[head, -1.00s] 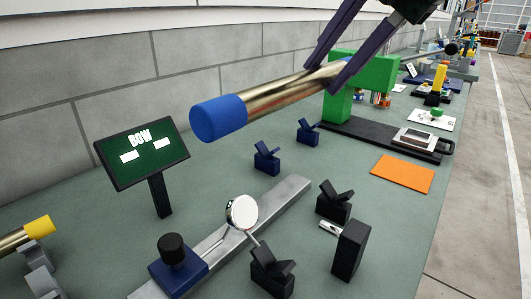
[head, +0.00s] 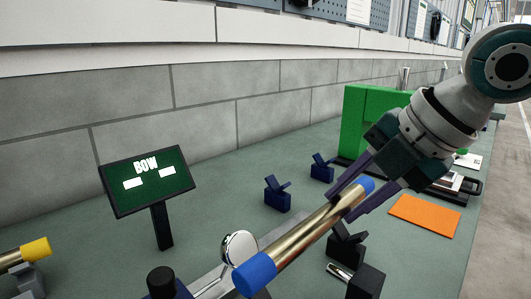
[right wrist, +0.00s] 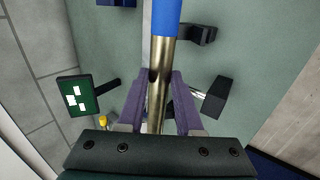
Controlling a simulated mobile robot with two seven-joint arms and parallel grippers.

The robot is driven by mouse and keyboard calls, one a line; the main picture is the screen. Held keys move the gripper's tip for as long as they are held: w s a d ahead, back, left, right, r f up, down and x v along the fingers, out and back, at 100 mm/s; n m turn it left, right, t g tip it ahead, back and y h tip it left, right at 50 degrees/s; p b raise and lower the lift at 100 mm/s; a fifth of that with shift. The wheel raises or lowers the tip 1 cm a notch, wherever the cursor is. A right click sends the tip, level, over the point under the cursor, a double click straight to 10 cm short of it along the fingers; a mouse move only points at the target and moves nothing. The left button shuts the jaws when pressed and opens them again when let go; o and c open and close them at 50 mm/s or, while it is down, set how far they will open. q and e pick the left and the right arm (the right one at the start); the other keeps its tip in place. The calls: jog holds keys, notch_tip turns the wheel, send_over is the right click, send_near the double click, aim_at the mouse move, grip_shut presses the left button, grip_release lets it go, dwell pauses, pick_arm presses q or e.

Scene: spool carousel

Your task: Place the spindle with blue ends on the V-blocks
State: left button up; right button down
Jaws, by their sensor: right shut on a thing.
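The spindle, a shiny gold-brown rod (head: 308,232) with blue ends, is held by my right gripper (head: 348,196), which is shut on it near its far end. The near blue end (head: 255,275) points to the lower left. In the right wrist view the rod (right wrist: 158,90) runs between the fingers (right wrist: 158,104). A black V-block (head: 346,246) stands just below and right of the rod; the rod seems above it, contact unclear. The other black V-block seems hidden behind the near end. Two navy V-blocks (head: 278,197) (head: 321,170) stand empty farther back. My left gripper is out of view.
A dial gauge (head: 239,249) stands close beside the rod's near end. A black upright block (head: 366,282) is at the lower right. A sign reading BOW (head: 148,181) stands left.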

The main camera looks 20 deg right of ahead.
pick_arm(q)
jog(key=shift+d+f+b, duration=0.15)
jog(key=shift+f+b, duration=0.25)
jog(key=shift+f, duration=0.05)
pick_arm(e)
jog(key=shift+w+f, duration=0.1)
jog(key=shift+f, duration=2.95)
jog(key=c, duration=0.9)
grip_release()
jog(key=shift+f, duration=0.15)
jog(key=shift+c, duration=0.2)
jog(key=o, duration=0.4)
jog(key=shift+c, duration=0.2)
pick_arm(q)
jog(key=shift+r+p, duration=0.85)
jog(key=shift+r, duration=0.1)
pick_arm(e)
jog(key=v, duration=1.2)
